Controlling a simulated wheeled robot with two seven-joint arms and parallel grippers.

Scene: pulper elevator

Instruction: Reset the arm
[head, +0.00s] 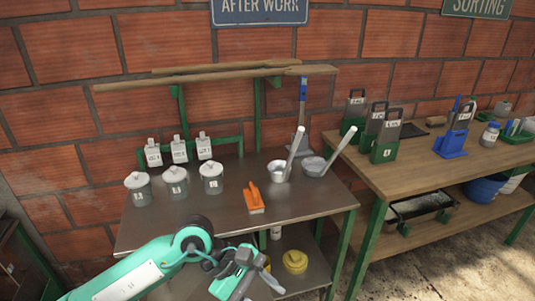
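My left arm comes in from the lower left, teal with a dark joint. My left gripper (246,272) is at the bottom centre, in front of the metal-topped table (190,222) and lower than its top in the picture. Its fingers are small and seen at an angle, so I cannot tell whether they are open or shut. I see nothing clearly held in it. My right arm and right gripper are not in view.
The table holds lidded canisters (176,181), an orange brush (254,198) and ladles (280,170). A yellow item (295,261) sits on its lower shelf. A wooden table (430,165) with green holders (386,142) stands right. A brick wall (75,45) is behind.

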